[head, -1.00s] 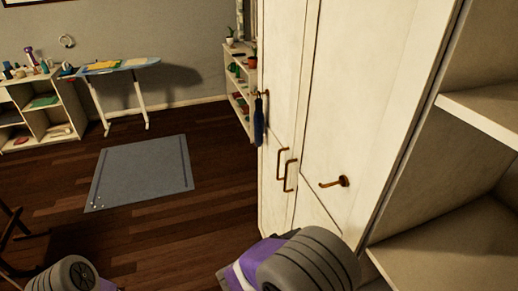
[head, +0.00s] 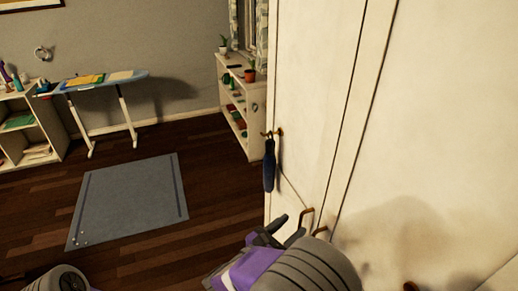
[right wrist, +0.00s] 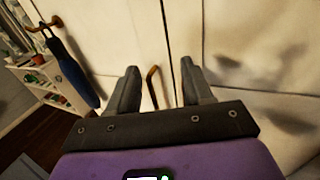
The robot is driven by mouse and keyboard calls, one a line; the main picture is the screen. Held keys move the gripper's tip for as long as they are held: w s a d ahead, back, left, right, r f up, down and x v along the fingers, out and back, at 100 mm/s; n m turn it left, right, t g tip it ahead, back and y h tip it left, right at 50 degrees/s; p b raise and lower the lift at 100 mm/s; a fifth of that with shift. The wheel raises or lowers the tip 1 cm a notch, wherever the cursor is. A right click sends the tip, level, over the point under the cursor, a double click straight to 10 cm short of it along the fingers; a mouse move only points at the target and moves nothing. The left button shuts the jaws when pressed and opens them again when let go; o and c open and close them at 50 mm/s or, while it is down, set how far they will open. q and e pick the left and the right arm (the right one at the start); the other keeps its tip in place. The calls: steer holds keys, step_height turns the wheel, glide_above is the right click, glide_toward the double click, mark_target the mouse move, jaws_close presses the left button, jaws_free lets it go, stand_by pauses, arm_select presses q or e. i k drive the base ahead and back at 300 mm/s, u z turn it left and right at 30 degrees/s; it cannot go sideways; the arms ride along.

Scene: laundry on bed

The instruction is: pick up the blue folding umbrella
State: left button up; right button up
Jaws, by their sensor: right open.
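The blue folding umbrella (head: 269,166) hangs upright from a brown hook (head: 273,133) on the white wardrobe's side in the head view. It also shows at the upper left of the right wrist view (right wrist: 70,72), left of the fingers. My right gripper (head: 272,226) is in front of the wardrobe, below the umbrella and apart from it. In the right wrist view its two fingers (right wrist: 154,82) are spread with nothing between them; a brown handle shows beyond. Of my left arm only a rounded grey part shows at the bottom left; its gripper is out of view.
The white wardrobe (head: 420,150) fills the right side, with brown handles (head: 307,217) close to my right gripper. A white shelf with plants (head: 233,110) stands behind the umbrella. An ironing board (head: 105,82) and a grey rug (head: 130,200) are at left. The dark floor between is open.

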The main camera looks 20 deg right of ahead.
mark_target(270, 160)
steer(key=i, duration=1)
